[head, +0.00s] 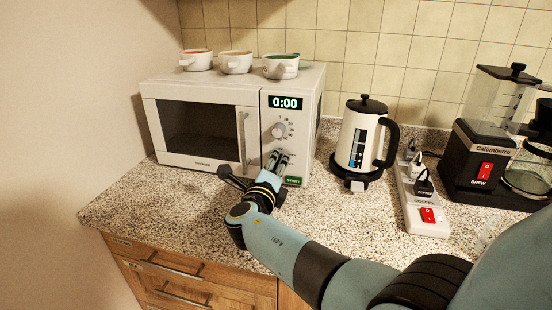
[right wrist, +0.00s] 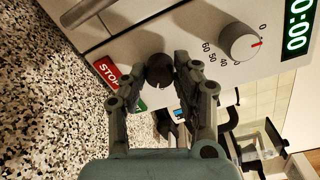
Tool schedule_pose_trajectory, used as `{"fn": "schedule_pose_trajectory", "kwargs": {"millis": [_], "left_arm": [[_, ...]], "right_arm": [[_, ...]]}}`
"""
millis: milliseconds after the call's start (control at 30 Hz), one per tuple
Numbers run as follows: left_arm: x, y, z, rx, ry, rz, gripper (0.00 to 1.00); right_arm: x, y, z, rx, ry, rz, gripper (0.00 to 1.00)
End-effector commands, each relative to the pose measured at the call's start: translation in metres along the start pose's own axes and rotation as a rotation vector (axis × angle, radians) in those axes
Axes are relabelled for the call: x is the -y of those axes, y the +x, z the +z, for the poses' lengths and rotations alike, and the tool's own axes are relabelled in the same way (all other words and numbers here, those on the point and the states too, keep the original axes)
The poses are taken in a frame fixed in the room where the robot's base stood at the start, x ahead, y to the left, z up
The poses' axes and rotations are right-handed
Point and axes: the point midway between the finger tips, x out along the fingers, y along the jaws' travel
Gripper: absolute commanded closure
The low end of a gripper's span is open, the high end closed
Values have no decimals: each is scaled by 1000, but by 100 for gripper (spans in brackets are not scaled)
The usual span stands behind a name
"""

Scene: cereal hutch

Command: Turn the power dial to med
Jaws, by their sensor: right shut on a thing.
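The white microwave (head: 200,130) stands at the back left of the counter, its door shut. My right gripper (head: 277,162) reaches to the lower part of its control panel. In the right wrist view, the dark round power dial (right wrist: 158,68) lies between the fingertips of my right gripper (right wrist: 160,75), which is shut on it. The dial's printed settings and its pointer are not readable. The white timer dial (head: 279,130) sits above, under the display (head: 285,103) that reads 0:00. It also shows in the right wrist view (right wrist: 240,41). My left gripper is not in view.
Several cups (head: 235,62) stand on top of the microwave. A green START button (head: 293,181) and a red STOP button (right wrist: 107,72) are close to my fingers. A kettle (head: 355,140), a power strip (head: 424,200) and a coffee maker (head: 480,155) stand to the right.

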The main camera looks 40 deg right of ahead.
Motion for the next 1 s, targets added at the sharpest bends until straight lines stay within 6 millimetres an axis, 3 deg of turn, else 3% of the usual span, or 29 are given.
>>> {"fn": "schedule_pose_trajectory", "kwargs": {"millis": [700, 733, 867, 1000], "left_arm": [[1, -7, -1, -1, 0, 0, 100], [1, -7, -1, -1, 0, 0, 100], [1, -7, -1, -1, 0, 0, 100], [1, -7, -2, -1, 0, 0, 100]], "right_arm": [[-2, -1, 0, -3, -71, 3, 100], [-2, -1, 0, -3, -71, 3, 67], [-1, -1, 0, -3, -71, 3, 50], [-1, 0, 0, -3, -71, 2, 48]]}}
